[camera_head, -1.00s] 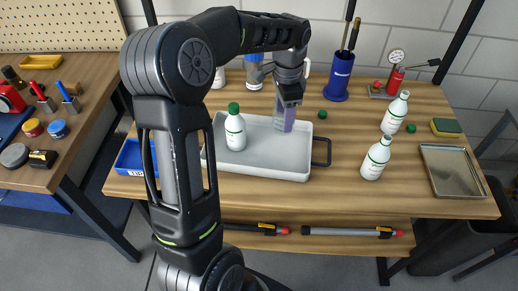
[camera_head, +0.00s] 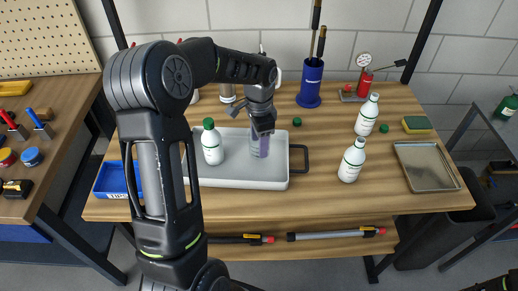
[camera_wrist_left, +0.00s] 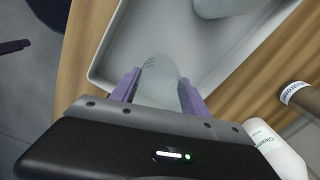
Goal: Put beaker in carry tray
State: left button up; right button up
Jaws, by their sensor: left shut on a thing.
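My left gripper (camera_head: 262,131) is shut on a clear beaker (camera_head: 260,147), pointing down over the right part of the pale grey carry tray (camera_head: 240,184). In the left wrist view the beaker (camera_wrist_left: 158,82) sits upright between the purple fingers (camera_wrist_left: 157,92), and the tray floor (camera_wrist_left: 212,62) shows beyond it. The beaker is inside the tray's outline, low, near its floor; I cannot tell whether it touches. A white bottle with a green cap (camera_head: 212,146) stands in the tray's left part. My right gripper is not in view.
Two white bottles (camera_head: 352,160) (camera_head: 367,116) stand right of the tray's black handle (camera_head: 302,157). A metal tray (camera_head: 427,168), a sponge (camera_head: 417,124) and a blue brush holder (camera_head: 310,84) are on the table. A blue bin (camera_head: 112,180) is at the left. Table between handle and bottles is clear.

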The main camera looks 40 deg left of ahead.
pick_arm(q)
jog(key=shift+f+p, duration=0.35)
jog(key=shift+f, duration=1.5)
jog(key=shift+f, duration=0.15)
jog(key=o, duration=1.4)
jog(key=shift+c, duration=0.2)
notch_tip(320, 180, up, 12)
jog(key=b, duration=0.1)
jog(key=shift+r, duration=0.2)
